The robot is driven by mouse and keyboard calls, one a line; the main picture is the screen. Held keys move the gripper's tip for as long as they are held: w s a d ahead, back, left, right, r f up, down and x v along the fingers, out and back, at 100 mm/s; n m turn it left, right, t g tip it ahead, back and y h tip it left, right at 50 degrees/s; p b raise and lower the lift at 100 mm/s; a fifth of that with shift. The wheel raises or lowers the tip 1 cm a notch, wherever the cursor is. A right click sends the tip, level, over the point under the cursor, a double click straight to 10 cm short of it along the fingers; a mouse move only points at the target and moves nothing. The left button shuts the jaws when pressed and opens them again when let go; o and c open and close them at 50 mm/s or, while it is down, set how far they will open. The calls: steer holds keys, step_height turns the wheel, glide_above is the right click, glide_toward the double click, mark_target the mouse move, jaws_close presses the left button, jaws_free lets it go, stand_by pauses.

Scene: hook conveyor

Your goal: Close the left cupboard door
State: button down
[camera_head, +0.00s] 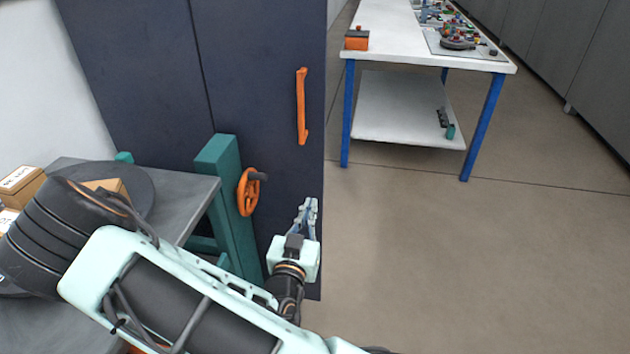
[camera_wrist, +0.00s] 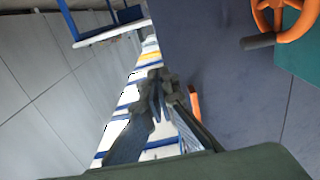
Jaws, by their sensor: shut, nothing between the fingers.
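The cupboard door (camera_head: 265,50) is a tall dark navy panel with an upright orange handle (camera_head: 301,106) near its right edge. That edge stands against open floor, and the cupboard's inside is not visible. I cannot tell how far the door stands open. My gripper (camera_head: 309,205) is shut and empty, below the handle by the door's lower right edge. In the wrist view my gripper (camera_wrist: 158,82) is in front of the door edge, with the door face (camera_wrist: 215,60) on the right. The handle (camera_wrist: 195,103) shows partly behind a finger. Contact with the door cannot be told.
A green post with an orange handwheel (camera_head: 248,192) stands before the door, left of my gripper. A grey table (camera_head: 185,205) with cardboard boxes (camera_head: 20,185) is at the left. A white table (camera_head: 395,35) with blue legs stands behind right. The floor at right is clear.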

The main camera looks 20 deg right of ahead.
mark_target(323, 166)
steer(key=x, duration=1.4)
steer(key=shift+d, duration=0.1)
